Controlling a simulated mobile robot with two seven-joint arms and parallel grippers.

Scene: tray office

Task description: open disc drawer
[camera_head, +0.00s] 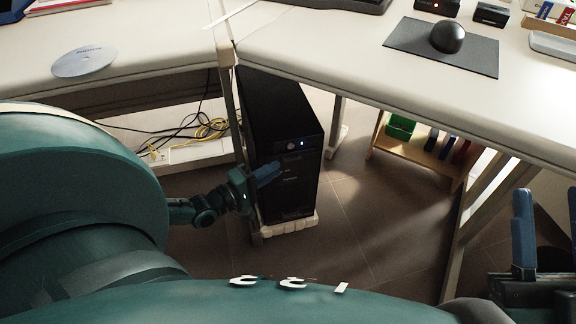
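A black computer tower (284,110) stands upright under the desk, with a small lit light high on its front face. I cannot make out an extended disc drawer; part of the front is behind my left gripper. My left gripper (266,174) is at the upper front of the tower, with a blue finger close to the face. I cannot tell whether it touches, or how far its fingers are apart. A silver disc (84,61) lies flat on the left desk. My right gripper (548,232) is at the right edge, its blue fingers apart and nothing between them.
The desk top (330,50) overhangs the tower, and a desk leg (234,110) stands close at its left. Yellow and black cables (200,128) lie behind on the left. A low wooden shelf (425,155) stands at the right. The floor (370,225) right of the tower is clear.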

